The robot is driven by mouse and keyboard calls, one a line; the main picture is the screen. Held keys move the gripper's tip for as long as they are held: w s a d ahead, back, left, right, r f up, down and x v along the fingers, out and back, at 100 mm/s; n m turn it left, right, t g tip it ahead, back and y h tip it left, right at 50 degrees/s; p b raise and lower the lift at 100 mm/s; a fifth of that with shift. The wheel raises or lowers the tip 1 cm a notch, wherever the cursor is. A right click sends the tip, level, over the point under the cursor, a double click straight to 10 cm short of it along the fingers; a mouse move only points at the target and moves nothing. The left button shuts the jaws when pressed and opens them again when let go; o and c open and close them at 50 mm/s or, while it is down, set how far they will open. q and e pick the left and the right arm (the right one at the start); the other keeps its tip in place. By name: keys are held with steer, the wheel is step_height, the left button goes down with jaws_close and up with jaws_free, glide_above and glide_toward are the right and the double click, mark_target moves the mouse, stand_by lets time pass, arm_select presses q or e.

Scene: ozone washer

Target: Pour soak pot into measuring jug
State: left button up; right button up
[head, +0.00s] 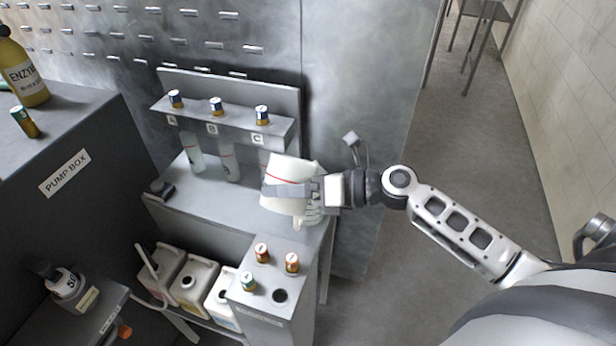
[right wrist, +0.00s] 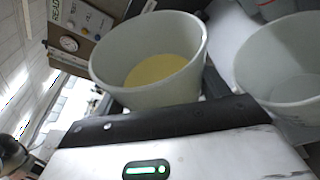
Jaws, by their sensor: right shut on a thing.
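My right gripper (head: 290,192) is shut on a white pot, the soak pot (head: 288,167), above the right end of the grey bench. In the right wrist view the soak pot (right wrist: 150,75) stands just beyond the gripper, with yellow liquid inside. A second pale, translucent vessel, likely the measuring jug (right wrist: 285,75), is to its right; no yellow liquid shows in it. In the head view a red line crosses the white shape at the gripper, and the two vessels overlap there, so their exact gap is hidden. My left gripper is not in view.
Bottles stand behind under a rack (head: 225,118) with several capped vials. A grey box (head: 272,300) with small capped vials is in front. White jerrycans (head: 193,285) stand low at left. A pump box (head: 85,150) holds an enzyme bottle (head: 22,75). The bench's left part is fairly clear.

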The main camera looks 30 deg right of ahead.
arm_select(q)
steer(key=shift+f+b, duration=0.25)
steer(key=shift+b, duration=0.05)
arm_select(e)
steer(key=shift+r+m, duration=0.25)
steer(key=shift+m, duration=0.15)
arm_select(q)
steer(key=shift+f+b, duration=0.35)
steer(key=shift+b, duration=0.15)
arm_select(e)
steer(key=shift+f, duration=0.15)
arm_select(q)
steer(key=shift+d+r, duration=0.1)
arm_select(e)
steer(key=shift+m+y, duration=0.3)
steer(key=shift+m, duration=0.1)
arm_select(q)
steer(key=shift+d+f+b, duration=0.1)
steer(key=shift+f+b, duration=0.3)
steer(key=shift+b, duration=0.35)
arm_select(e)
steer(key=shift+f+m, duration=0.1)
steer(key=shift+m, duration=0.2)
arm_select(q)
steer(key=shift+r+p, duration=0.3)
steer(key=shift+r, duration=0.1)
